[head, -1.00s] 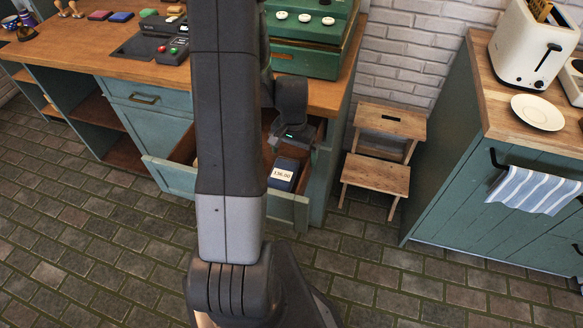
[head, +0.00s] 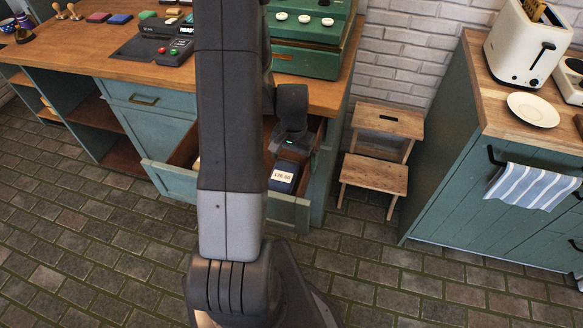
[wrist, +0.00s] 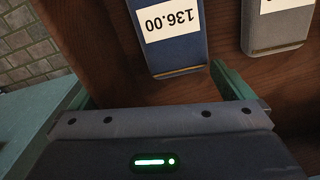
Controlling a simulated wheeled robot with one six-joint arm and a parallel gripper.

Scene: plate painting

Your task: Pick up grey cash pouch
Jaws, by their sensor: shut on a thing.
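The grey cash pouch (wrist: 277,28) lies at the upper right of the wrist view with a white price label, partly cut off by the frame. I cannot make it out in the head view. A blue cash pouch (wrist: 178,58) labelled 136.00 lies to its left; it also shows in the open drawer in the head view (head: 284,178). My gripper (wrist: 160,88) is in the drawer near the near ends of the pouches. Its right green finger points at the gap between them. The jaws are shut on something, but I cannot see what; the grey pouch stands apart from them.
The wooden-bottomed drawer (head: 170,179) is pulled out under the counter (head: 65,48). A wooden step stool (head: 376,174) stands right of it. A green cash register (head: 308,62) stands above. A cabinet with a toaster (head: 528,45) is farther right.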

